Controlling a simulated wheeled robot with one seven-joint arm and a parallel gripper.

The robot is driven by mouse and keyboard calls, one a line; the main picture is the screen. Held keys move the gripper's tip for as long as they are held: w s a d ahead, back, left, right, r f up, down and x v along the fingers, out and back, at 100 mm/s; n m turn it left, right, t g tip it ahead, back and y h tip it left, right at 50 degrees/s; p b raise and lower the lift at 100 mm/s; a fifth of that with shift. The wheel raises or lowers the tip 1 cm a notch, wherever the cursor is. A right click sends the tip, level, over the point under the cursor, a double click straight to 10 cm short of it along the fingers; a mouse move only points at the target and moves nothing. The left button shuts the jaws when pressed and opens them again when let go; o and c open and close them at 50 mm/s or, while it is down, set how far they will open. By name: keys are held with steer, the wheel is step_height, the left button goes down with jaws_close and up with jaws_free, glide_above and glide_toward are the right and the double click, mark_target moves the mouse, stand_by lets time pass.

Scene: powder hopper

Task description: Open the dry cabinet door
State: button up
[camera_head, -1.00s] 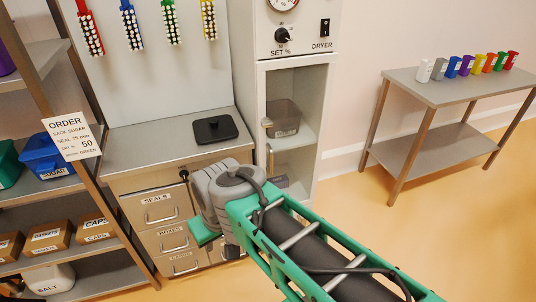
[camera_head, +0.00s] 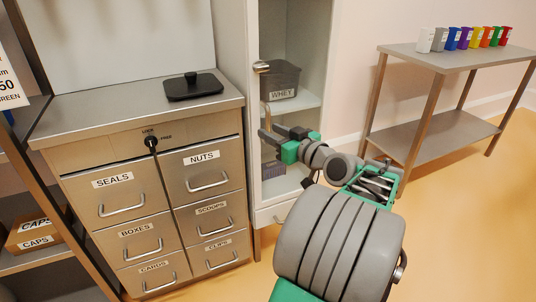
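The dry cabinet (camera_head: 253,197) is a tall white unit in the middle of the head view, with a clear-fronted door that looks closed. Through it I see a grey bin labelled WHEY (camera_head: 284,80) on a shelf. A vertical metal handle (camera_head: 266,117) runs along the door's left side, below a round metal knob (camera_head: 261,67). My gripper (camera_head: 268,132) has dark fingertips and green finger bases. Its fingers are apart and empty, pointing left at the handle's lower part. I cannot tell whether they touch or surround it.
A metal drawer cabinet (camera_head: 140,128) with a black scale-like device (camera_head: 194,86) on top stands left of the dry cabinet. The floor (camera_head: 460,220) between is clear.

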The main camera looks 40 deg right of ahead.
mark_target(268, 121)
steer(key=shift+t+h, duration=0.4)
steer(key=shift+t, duration=0.1)
steer(key=w+d, duration=0.1)
steer(key=w, duration=0.1)
steer(key=w+d+b, duration=0.1)
steer(key=w+d, duration=0.1)
steer(key=w, duration=0.1)
steer(key=shift+w+r, duration=0.15)
steer(key=shift+w, duration=0.2)
steer(key=shift+c, duration=0.4)
jaws_close()
stand_by(0.4)
